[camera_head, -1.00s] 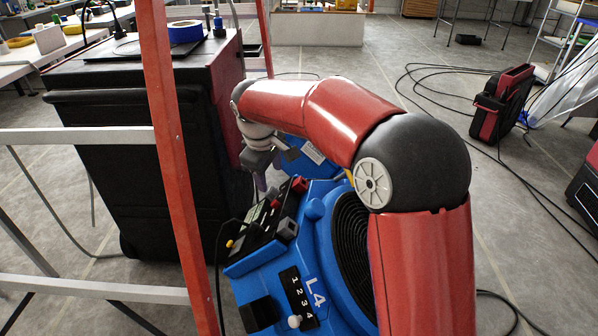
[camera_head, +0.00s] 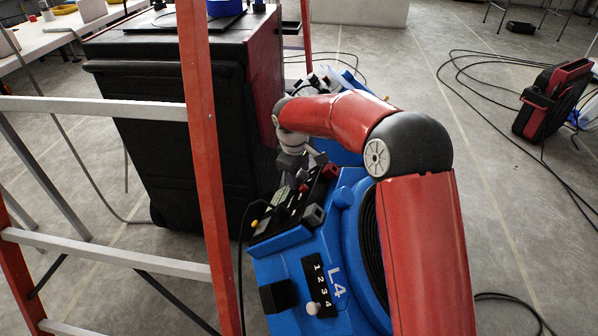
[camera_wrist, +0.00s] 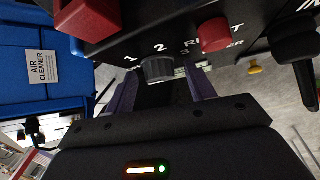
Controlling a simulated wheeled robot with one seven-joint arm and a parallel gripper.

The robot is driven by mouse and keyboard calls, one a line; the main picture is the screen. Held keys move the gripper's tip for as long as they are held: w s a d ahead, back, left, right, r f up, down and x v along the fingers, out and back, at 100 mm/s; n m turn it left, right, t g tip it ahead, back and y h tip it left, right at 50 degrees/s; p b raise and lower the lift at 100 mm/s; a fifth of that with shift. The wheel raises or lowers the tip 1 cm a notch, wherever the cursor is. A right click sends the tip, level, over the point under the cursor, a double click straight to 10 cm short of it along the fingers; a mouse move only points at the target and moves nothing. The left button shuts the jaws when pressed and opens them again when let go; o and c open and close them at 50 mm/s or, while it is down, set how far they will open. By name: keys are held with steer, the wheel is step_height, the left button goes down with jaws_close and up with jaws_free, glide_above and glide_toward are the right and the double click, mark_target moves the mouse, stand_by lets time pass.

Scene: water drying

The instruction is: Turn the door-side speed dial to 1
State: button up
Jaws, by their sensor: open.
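A dark grey ribbed dial (camera_wrist: 157,68) sits on the black control panel (camera_head: 290,205) of the blue machine marked L4 (camera_head: 290,258). White figures 1 and 2 are printed beside it in the wrist view. My gripper (camera_wrist: 162,88) is open, with its purple fingers to the left and right of the dial in that view. I cannot tell whether they touch it. In the head view my gripper is small and partly hidden against the panel's far end.
Near the dial are a red button (camera_wrist: 213,33), a red block (camera_wrist: 88,18), a black knob (camera_wrist: 298,55) and a yellow knob (camera_wrist: 253,66). A red and white frame (camera_head: 208,150) stands at left, before a black cabinet (camera_head: 165,130). Cables (camera_head: 480,105) lie on the floor at right.

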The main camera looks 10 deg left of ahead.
steer(key=c, duration=1)
steer(key=shift+o, duration=0.2)
steer(key=shift+f+b, duration=0.1)
steer(key=shift+b, duration=0.4)
steer(key=b, duration=0.1)
steer(key=m+t+b, duration=0.1)
steer(key=b, duration=0.1)
steer(key=shift+s+a+f+h, duration=0.15)
steer(key=shift+f+h, duration=0.1)
steer(key=shift+h, duration=0.05)
steer(key=m+t+b, duration=0.1)
steer(key=b, duration=0.2)
steer(key=m+t+h+b, duration=0.1)
steer(key=b, duration=0.2)
steer(key=shift+s+a+f+m+t, duration=0.1)
steer(key=shift+s+f+m+t, duration=0.1)
steer(key=shift+m+t, duration=0.15)
steer(key=m+t+h+b, duration=0.1)
steer(key=m+h+b, duration=0.1)
steer(key=b, duration=0.3)
steer(key=shift+a+m+t+b, duration=0.1)
steer(key=shift+m+t+b, duration=0.2)
steer(key=shift+m+t, duration=0.05)
steer(key=m+t+h+b, duration=0.1)
steer(key=m+b, duration=0.1)
steer(key=b, duration=0.1)
steer(key=shift+s+r+h, duration=0.1)
steer(key=shift+r+h, duration=0.05)
steer(key=shift+h, duration=0.25)
steer(key=shift+m, duration=0.3)
